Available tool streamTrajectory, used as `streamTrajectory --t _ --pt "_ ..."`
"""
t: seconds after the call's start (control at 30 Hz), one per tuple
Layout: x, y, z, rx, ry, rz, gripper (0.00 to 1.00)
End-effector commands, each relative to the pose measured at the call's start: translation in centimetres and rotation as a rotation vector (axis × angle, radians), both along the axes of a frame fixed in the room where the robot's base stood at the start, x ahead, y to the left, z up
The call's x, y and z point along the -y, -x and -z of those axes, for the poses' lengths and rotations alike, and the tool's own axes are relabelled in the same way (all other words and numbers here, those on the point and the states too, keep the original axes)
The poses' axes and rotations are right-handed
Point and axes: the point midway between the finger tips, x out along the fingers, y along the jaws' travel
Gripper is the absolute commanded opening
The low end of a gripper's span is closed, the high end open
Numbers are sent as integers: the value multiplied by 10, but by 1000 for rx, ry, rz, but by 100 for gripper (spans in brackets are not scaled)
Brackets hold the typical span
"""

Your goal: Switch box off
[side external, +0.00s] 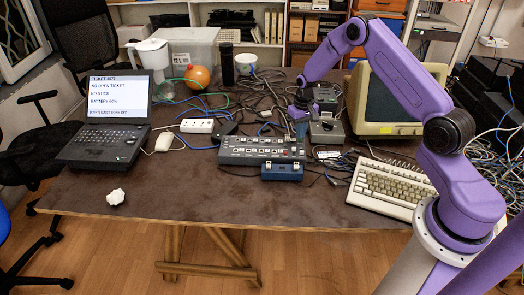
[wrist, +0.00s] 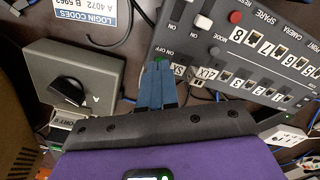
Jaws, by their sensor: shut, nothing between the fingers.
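A dark box with rows of numbered ports and switches stands mid-table in the side view (side external: 262,150); its panel (wrist: 231,65) fills the upper right of the wrist view. It has white rockers (wrist: 204,22), a red button (wrist: 235,17) and an "ON OFF" marking. My gripper (wrist: 158,64) is shut and empty, its blue fingertips at the panel's edge beside that marking. A small green spot shows at the tips; I cannot tell whether they touch it. In the side view my gripper (side external: 301,131) is pointing down at the box's right end, partly hidden.
A grey box with a black knob marked A (wrist: 75,82) stands left of my fingers. Cables (side external: 262,97) tangle behind the dark box. A cream keyboard (side external: 392,187), a monitor (side external: 395,98) and a laptop (side external: 103,140) stand around. The front left table is mostly clear.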

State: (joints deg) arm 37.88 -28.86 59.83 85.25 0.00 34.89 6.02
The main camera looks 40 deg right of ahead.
Motion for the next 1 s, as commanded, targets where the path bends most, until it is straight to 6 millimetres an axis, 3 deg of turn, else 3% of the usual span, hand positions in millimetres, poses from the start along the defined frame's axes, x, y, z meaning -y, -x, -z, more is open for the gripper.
streamTrajectory --t 0.7,1.0 --pt "0 0 -37 0 0 0 0" --pt "0 1 -41 -1 0 0 0"
